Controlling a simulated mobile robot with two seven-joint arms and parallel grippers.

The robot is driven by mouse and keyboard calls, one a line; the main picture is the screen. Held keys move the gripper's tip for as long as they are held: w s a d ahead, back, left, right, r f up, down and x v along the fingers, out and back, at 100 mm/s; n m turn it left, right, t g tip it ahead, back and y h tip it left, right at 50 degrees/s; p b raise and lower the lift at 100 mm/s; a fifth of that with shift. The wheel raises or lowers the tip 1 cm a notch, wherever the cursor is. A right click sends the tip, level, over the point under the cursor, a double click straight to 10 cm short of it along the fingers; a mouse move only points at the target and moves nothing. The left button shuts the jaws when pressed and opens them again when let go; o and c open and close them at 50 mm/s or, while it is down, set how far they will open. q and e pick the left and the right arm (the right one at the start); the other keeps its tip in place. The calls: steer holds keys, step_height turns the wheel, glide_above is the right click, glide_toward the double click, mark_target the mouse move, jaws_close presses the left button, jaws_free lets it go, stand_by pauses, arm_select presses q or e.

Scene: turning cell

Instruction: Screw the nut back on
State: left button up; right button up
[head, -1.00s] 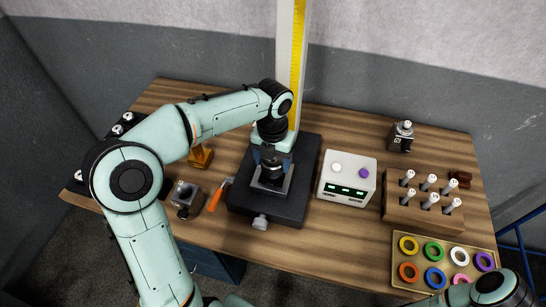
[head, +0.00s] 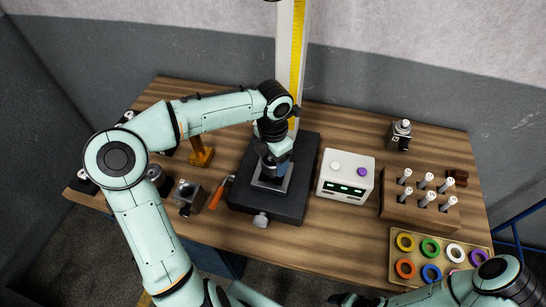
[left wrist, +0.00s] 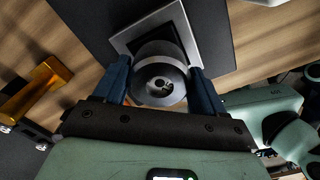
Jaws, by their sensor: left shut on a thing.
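A round grey metal piece (left wrist: 160,84), which looks like the nut, sits between the blue fingers of my left gripper (left wrist: 158,76) in the left wrist view. A small dark hole with something light in it shows at its centre. My left gripper (head: 272,176) is shut on it, over a pale square plate (left wrist: 150,32) on the black stand base (head: 289,207). In the head view the gripper hides most of the nut. Whether thread is engaged cannot be told. The dark end of my right arm (head: 347,299) shows at the bottom edge; its jaws are unclear.
A white box with green displays (head: 345,177) stands right of the stand. Further right are a wooden block with white-topped pegs (head: 420,211) and a tray of coloured rings (head: 437,238). An orange-handled tool (head: 216,196) and a metal block (head: 187,193) lie left of the stand.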

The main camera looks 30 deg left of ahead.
arm_select(q)
steer(key=shift+m, duration=1.3)
steer(key=o, duration=1.2)
steer(key=shift+a, duration=0.1)
steer(key=shift+r, duration=0.1)
step_height(320, 180, up, 7)
steer(key=shift+r, duration=0.2)
